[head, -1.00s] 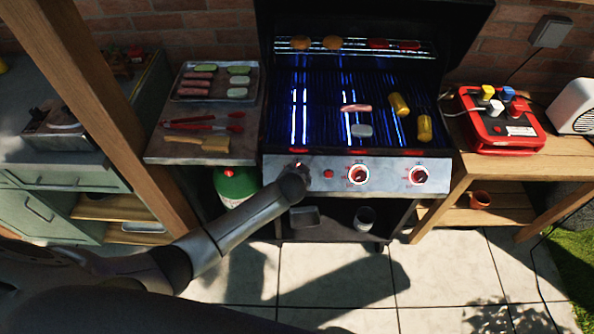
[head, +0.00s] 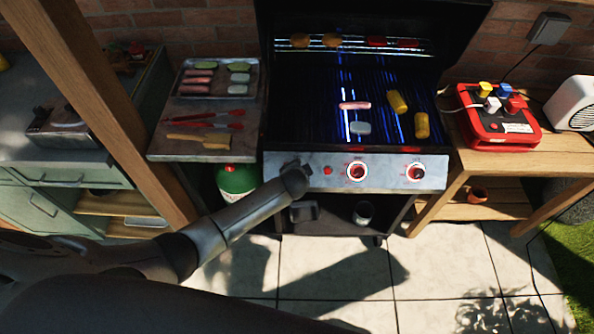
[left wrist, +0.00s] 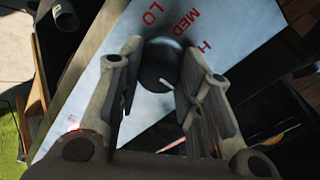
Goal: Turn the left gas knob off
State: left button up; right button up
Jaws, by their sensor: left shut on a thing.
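The left gas knob (left wrist: 158,62) is black and round with a pale mark, on the grill's steel front panel. LO, MED and part of another red label show beside it in the left wrist view. My left gripper (left wrist: 161,75) has its fingers on both sides of the knob and is shut on it. In the head view my left wrist hides the knob. The grill (head: 400,170) has its lid up. Blue flames show under the middle and right parts of the grate, and the left part is dark. My right gripper is not in view.
The middle knob (head: 356,172) and right knob (head: 415,173) sit to the right on the panel, with a small red button (head: 327,170) nearer. A side shelf (head: 190,150) with tongs and a food tray (head: 250,92) is left. A green gas bottle (head: 237,180) stands below it.

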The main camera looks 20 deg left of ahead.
pick_arm(q)
jog(key=shift+r, duration=0.1)
jog(key=o, duration=1.1)
jog(key=shift+c, duration=0.2)
jog(key=v, duration=1.2)
